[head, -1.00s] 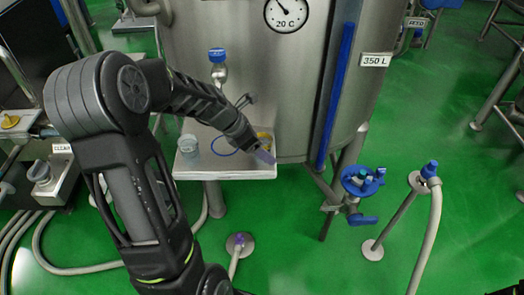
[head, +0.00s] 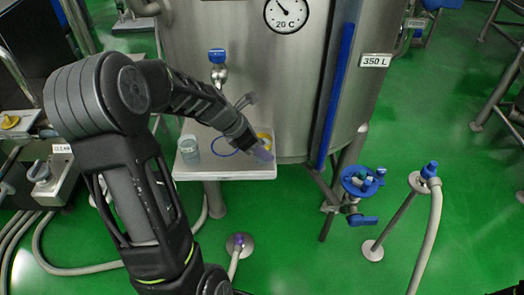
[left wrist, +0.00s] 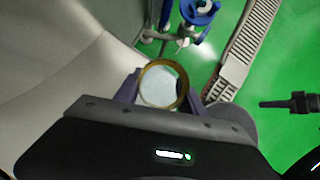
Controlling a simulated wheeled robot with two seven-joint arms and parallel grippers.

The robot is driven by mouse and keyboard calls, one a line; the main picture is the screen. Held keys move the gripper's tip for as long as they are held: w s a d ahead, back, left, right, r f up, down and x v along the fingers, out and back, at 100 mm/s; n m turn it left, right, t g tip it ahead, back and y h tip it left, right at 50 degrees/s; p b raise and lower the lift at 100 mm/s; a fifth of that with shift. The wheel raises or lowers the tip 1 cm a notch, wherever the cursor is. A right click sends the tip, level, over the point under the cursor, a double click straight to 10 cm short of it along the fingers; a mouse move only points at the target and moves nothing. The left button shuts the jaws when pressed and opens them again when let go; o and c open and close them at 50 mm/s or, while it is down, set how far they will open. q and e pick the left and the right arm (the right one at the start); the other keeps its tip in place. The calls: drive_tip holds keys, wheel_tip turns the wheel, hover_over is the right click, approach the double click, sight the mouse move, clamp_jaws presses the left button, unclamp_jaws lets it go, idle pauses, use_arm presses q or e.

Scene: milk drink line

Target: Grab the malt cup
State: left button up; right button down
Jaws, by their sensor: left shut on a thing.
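The malt cup is a round cup with a yellow-brown rim and a pale inside. It shows in the left wrist view (left wrist: 161,86) between the two purple fingers, and its yellow rim shows in the head view (head: 265,135) at the right end of a small shelf. My left gripper (head: 262,154) is shut on this cup; in the left wrist view a finger (left wrist: 128,90) lies on each side of it. The gripper hides most of the cup in the head view, and I cannot tell whether it touches the shelf. My right gripper is not in view.
The pale shelf (head: 225,172) also holds a grey clear cup (head: 190,146) at its left and a blue ring (head: 223,147). A large steel tank (head: 285,80) stands right behind. A blue valve (head: 360,180) and a hose stand to the right.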

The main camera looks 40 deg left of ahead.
use_arm(q)
drive_tip(key=c, duration=0.6)
drive_tip(key=shift+r, duration=0.1)
wheel_tip(320, 180, up, 10)
drive_tip(key=shift+f+p, duration=0.1)
drive_tip(key=shift+p, duration=0.85)
